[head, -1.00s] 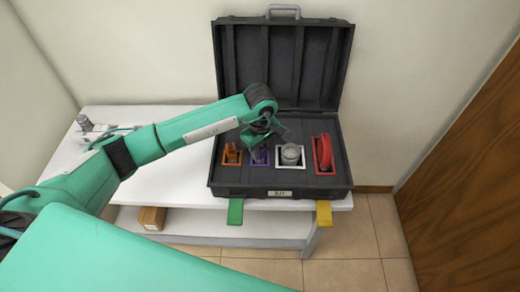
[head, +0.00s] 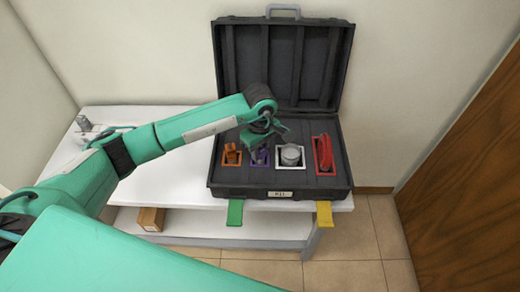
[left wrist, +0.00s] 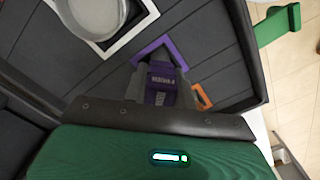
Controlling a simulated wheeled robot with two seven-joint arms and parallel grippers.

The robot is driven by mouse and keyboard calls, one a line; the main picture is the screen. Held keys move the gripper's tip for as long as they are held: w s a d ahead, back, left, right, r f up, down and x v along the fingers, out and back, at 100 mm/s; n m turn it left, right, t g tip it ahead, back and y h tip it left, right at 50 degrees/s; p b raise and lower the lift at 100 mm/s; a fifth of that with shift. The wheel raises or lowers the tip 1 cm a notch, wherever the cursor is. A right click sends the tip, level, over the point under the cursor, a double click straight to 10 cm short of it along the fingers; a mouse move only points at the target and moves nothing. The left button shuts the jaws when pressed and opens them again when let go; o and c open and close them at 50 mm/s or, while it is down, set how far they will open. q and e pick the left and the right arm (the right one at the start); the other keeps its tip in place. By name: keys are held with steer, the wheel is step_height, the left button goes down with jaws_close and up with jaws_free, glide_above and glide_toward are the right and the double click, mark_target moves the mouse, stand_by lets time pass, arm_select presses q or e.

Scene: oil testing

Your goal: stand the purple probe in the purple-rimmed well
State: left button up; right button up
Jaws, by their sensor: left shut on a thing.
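The purple probe (left wrist: 161,82) shows in the left wrist view, between the fingers of my left gripper (left wrist: 160,90), which is shut on it. The purple-rimmed well (left wrist: 165,46) lies right at the probe; its rim shows around the probe's far side. In the head view the purple-rimmed well (head: 252,165) is in the open black case, second from the left, with my left gripper (head: 262,146) over it. The probe's lower end is hidden, so I cannot tell how deep it sits. My right gripper is not in view.
The black case (head: 282,190) stands open on a white table (head: 180,182). Other wells hold an orange item (head: 231,153), a clear round jar (head: 291,154) and a red item (head: 324,152). Green (head: 235,212) and yellow (head: 324,214) tabs stick out at the front.

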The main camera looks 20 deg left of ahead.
arm_select(q)
steer(key=shift+f+b, duration=0.6)
steer(key=shift+f, duration=0.05)
steer(key=o, duration=0.8)
steer(key=shift+c, duration=0.2)
steer(key=shift+r+p, duration=2.2)
steer(key=shift+r, duration=3.4)
steer(key=shift+d, duration=0.1)
